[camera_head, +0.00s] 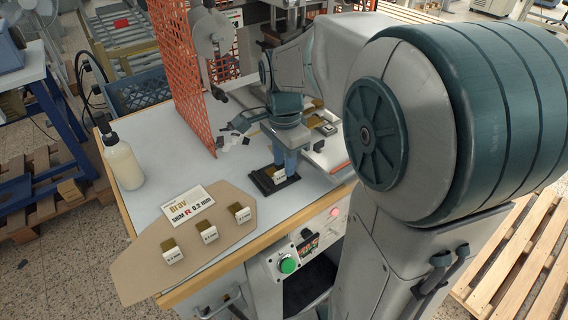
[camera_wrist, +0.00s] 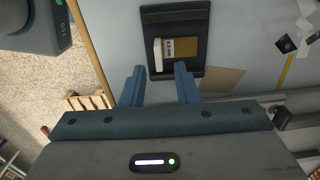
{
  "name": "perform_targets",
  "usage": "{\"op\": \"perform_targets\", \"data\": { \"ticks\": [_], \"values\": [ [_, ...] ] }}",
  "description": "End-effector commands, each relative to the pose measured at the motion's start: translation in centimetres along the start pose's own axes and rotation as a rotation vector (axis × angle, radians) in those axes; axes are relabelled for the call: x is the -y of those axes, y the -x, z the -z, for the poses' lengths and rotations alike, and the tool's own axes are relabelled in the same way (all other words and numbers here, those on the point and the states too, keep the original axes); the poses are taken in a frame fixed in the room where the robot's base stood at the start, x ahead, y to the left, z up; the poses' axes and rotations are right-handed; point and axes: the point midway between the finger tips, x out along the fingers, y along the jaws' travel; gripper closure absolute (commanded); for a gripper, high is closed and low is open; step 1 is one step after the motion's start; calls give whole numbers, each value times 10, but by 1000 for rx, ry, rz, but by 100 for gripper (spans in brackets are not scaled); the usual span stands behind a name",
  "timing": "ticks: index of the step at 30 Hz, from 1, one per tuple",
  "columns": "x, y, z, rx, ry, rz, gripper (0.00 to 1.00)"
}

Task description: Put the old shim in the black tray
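The black tray (camera_head: 264,186) lies on the table near its front edge. It also shows in the wrist view (camera_wrist: 190,10). A brass shim (camera_head: 277,172) with a white label block lies in the tray, and it shows clearly in the wrist view (camera_wrist: 186,48). My gripper (camera_head: 285,168) points down just above the tray. In the wrist view its two blue fingers (camera_wrist: 160,70) are apart, with nothing between them. The shim lies beyond the fingertips, and I cannot tell whether they touch the tray.
A white bottle (camera_head: 123,163) stands at the left edge. An orange mesh guard (camera_head: 180,60) stands behind. A tan flat piece (camera_wrist: 222,80) lies near the tray.

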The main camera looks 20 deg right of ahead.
Motion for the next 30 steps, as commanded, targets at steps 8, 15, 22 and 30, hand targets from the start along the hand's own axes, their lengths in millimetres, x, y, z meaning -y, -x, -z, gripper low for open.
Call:
{"op": "perform_targets", "data": {
  "ticks": [8,15,22,30],
  "values": [
    [1,63,0,-2,1,6,72],
    [0,97,0,0,0,2,72],
    [-13,94,-8,-17,135,22,72],
    [-66,47,-32,-108,727,106,72]
  ]
}}
